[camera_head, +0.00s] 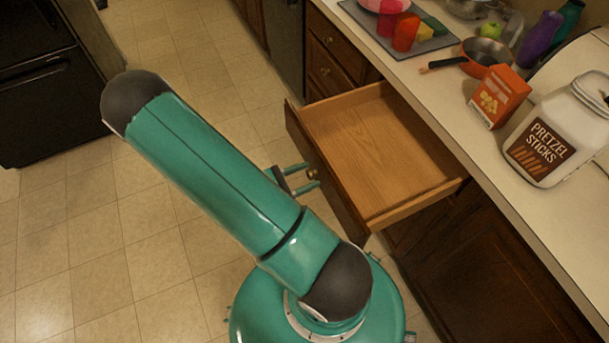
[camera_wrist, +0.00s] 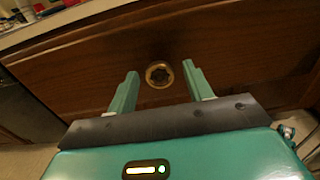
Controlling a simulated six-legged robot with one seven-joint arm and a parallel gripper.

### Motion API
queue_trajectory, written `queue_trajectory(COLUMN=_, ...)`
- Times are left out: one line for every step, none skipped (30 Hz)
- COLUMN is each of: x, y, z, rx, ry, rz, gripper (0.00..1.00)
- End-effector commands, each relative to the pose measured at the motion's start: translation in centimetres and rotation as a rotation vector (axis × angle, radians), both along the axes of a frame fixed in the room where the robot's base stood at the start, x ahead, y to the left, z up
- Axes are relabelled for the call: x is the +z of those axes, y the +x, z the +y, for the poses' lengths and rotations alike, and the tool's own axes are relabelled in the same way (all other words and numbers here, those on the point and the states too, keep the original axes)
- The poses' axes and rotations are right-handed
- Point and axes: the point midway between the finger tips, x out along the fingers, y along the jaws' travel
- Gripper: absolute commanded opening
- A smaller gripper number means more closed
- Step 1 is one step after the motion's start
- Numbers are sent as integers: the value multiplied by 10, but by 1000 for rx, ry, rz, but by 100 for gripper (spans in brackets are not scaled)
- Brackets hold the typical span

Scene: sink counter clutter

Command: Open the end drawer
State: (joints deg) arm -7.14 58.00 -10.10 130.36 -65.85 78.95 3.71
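The end drawer (camera_head: 375,140) is pulled well out from under the counter, and its bare wooden inside is empty. Its dark front (camera_wrist: 230,45) fills much of the wrist view. A round brass knob (camera_wrist: 159,74) sits on that front; it also shows in the head view (camera_head: 312,174). My gripper (camera_wrist: 160,70) is open, with one teal finger on each side of the knob and gaps between. In the head view my gripper (camera_head: 311,176) is at the drawer front, partly hidden by my arm.
The counter (camera_head: 435,95) above holds a pretzel jar (camera_head: 550,135), an orange box (camera_head: 499,96), a pan (camera_head: 485,52) and a tray with colored cups (camera_head: 405,34). Closed drawers (camera_head: 326,71) stand beyond. A black appliance (camera_head: 45,90) is at far left. The tiled floor between is clear.

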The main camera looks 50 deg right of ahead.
Motion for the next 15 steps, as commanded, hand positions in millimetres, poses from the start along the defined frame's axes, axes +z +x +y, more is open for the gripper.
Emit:
queue_trajectory(x=0, y=0, z=0, rx=0, ry=0, rz=0, gripper=51)
queue_trajectory(x=0, y=0, z=0, rx=0, ry=0, rz=0, gripper=51)
queue_trajectory(x=0, y=0, z=1, rx=0, ry=0, rz=0, gripper=51)
queue_trajectory(x=0, y=1, z=1, rx=1, ry=1, rz=0, gripper=51)
queue_trajectory(x=0, y=1, z=3, rx=1, ry=1, rz=0, gripper=51)
queue_trajectory(x=0, y=3, z=5, rx=2, ry=1, rz=0, gripper=51)
queue_trajectory(x=0, y=4, z=8, rx=4, ry=1, rz=0, gripper=51)
queue_trajectory(x=0, y=6, z=11, rx=5, ry=1, rz=0, gripper=51)
queue_trajectory(x=0, y=8, z=17, rx=4, ry=1, rz=0, gripper=51)
queue_trajectory(x=0, y=10, z=21, rx=4, ry=1, rz=0, gripper=51)
queue_trajectory(x=0, y=12, z=27, rx=5, ry=1, rz=-2, gripper=51)
queue_trajectory(x=-1, y=16, z=34, rx=5, ry=1, rz=-3, gripper=51)
queue_trajectory(x=0, y=19, z=40, rx=5, ry=1, rz=-3, gripper=51)
queue_trajectory(x=-1, y=21, z=47, rx=5, ry=1, rz=-2, gripper=51)
queue_trajectory(x=-1, y=25, z=55, rx=5, ry=2, rz=-2, gripper=51)
